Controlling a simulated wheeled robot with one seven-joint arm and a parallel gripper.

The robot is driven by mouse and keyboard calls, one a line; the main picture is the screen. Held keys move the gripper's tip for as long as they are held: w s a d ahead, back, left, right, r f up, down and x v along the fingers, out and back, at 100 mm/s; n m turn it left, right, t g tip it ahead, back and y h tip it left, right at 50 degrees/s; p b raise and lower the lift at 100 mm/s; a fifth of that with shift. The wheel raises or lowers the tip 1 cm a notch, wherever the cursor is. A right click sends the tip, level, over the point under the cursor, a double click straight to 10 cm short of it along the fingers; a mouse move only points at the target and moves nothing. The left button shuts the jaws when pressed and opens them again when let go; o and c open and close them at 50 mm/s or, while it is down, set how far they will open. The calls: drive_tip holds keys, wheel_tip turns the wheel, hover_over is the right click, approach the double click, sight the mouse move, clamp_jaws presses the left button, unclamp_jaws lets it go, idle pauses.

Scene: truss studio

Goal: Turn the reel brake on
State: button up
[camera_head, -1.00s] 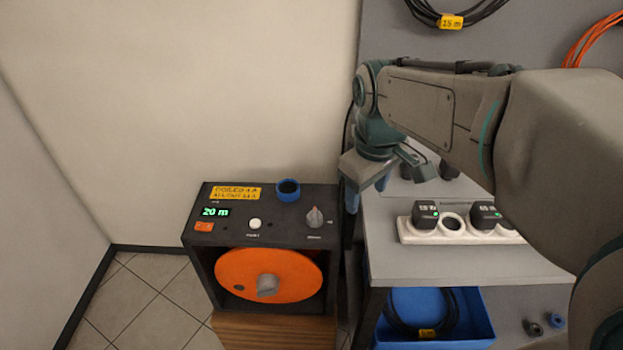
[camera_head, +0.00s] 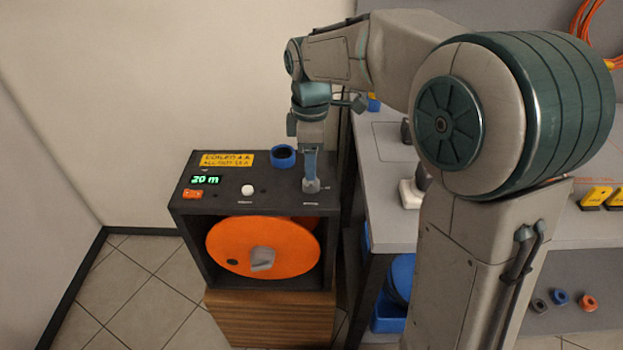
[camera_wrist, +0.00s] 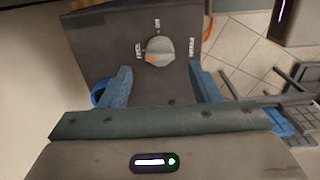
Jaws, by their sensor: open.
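The reel box (camera_head: 225,280) stands at the lower left with its orange reel (camera_head: 262,247) inside. On the right of its dark top panel is a grey knob (camera_head: 311,186), mostly covered by my gripper in the head view. In the wrist view the round knob (camera_wrist: 160,51) shows with a small orange mark and labels around it, too small to read surely. My gripper (camera_head: 311,178) points down just over the knob. In the wrist view its two blue fingers (camera_wrist: 161,86) are apart, one on each side below the knob, with visible gaps.
The panel also carries a white button (camera_head: 247,190), an orange switch (camera_head: 192,194), a green "20 m" display (camera_head: 206,180) and a blue ring socket (camera_head: 283,156). A grey workbench (camera_head: 385,210) stands close on the right. The tiled floor (camera_head: 130,290) at left is clear.

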sight(311, 183)
drive_tip(key=shift+f+b, duration=0.35)
drive_tip(key=shift+f, duration=2.45)
drive_tip(key=c, duration=1)
